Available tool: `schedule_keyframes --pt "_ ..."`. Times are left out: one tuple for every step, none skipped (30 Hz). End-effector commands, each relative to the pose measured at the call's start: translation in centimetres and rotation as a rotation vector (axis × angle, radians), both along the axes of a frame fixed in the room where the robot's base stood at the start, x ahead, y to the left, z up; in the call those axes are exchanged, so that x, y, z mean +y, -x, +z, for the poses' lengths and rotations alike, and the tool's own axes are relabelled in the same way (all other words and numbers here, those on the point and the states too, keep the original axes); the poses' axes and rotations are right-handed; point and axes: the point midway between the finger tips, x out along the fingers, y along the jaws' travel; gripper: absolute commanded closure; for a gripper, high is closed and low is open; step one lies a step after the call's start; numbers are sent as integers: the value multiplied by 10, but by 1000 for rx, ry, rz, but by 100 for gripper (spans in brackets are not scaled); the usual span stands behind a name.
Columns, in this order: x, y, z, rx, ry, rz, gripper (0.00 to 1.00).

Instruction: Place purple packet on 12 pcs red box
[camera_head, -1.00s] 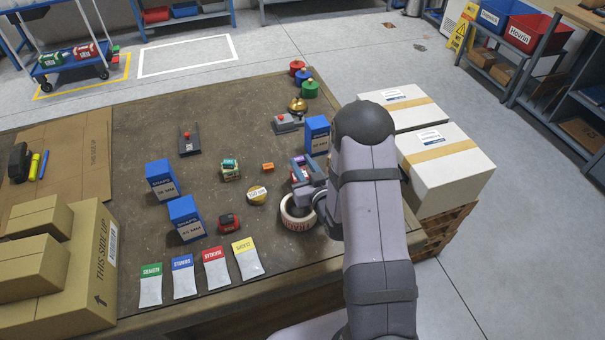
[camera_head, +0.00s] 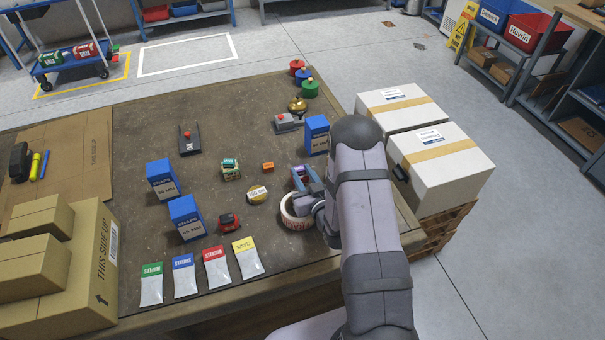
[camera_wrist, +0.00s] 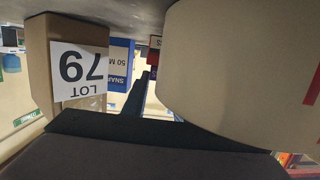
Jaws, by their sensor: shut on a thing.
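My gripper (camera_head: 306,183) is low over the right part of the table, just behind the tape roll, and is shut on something. A small purple patch (camera_head: 299,172) shows at its fingers and appears to be the purple packet; most of it is hidden. In the wrist view the dark fingers (camera_wrist: 140,105) show, but no purple is clear. A small red box (camera_head: 229,221) with a dark front stands left of the gripper, beside a blue box; its print is too small to read. The gripper is apart from it.
The tape roll (camera_head: 297,211) is close to the gripper and fills the right of the wrist view (camera_wrist: 245,70). Blue boxes (camera_head: 186,217) (camera_head: 317,134), a yellow round item (camera_head: 257,194), an orange block (camera_head: 268,167) and a green-topped box (camera_head: 231,169) stand around. Several packets line the front edge.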

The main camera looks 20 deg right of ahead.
Motion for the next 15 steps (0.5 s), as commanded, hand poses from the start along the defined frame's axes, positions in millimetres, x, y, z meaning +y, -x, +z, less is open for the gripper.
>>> schedule_keyframes --pt "0 0 -1 0 0 0 96" --pt "0 0 -2 0 0 0 96" --pt "0 0 -3 0 0 0 96" --pt "0 0 -3 0 0 0 72" --pt "0 0 -2 0 0 0 65" --pt "0 0 -2 0 0 0 55" --pt "0 0 -2 0 0 0 55" --pt "0 0 -2 0 0 0 55" --pt "0 0 -2 0 0 0 55" --pt "0 0 -2 0 0 0 55" --pt "0 0 -2 0 0 0 55" --pt "0 0 -2 0 0 0 55" --pt "0 0 -2 0 0 0 55" --pt "0 0 -2 0 0 0 55" --pt "0 0 -2 0 0 0 55"
